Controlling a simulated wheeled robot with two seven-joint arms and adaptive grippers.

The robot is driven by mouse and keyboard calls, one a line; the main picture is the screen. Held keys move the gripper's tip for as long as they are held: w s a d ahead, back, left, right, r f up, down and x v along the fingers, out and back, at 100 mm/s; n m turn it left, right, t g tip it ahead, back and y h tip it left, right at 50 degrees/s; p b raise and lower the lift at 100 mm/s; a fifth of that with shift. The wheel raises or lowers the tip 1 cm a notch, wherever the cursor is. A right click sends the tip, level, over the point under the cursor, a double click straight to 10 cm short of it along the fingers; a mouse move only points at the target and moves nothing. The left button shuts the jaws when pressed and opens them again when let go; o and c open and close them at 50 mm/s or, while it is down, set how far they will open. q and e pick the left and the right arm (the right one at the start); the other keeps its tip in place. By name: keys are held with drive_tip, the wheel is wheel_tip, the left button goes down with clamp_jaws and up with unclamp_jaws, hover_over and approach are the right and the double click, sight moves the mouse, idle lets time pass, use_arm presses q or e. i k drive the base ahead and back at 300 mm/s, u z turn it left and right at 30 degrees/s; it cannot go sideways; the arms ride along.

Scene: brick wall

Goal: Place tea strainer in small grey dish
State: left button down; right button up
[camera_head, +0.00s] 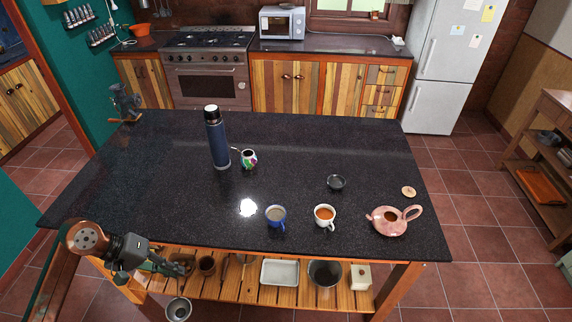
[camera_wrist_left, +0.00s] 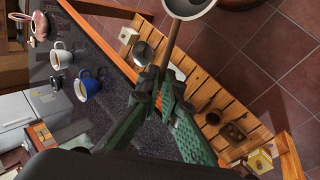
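The tea strainer (camera_head: 178,310) hangs low in front of the counter's near edge in the head view, its round metal bowl below my left gripper (camera_head: 183,266). In the left wrist view, the strainer's bowl (camera_wrist_left: 188,6) is at the top and its brown handle runs down between the fingertips of my left gripper (camera_wrist_left: 166,80), which is shut on it. The small grey dish (camera_head: 336,183) sits on the dark counter, right of centre, and looks empty. The gripper is well away from it, near and to the left. My right gripper is in neither view.
On the counter (camera_head: 130,185) near the dish stand a white cup of tea (camera_head: 325,217), a blue mug (camera_head: 275,217), a pink teapot (camera_head: 390,221) and its lid (camera_head: 408,191). A tall blue flask (camera_head: 217,140) stands farther left. A slatted shelf (camera_head: 228,288) lies below the counter.

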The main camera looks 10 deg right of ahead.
sight(337, 189)
drive_tip(key=z, duration=0.95)
drive_tip(key=i, duration=0.8)
drive_tip(key=z, duration=0.95)
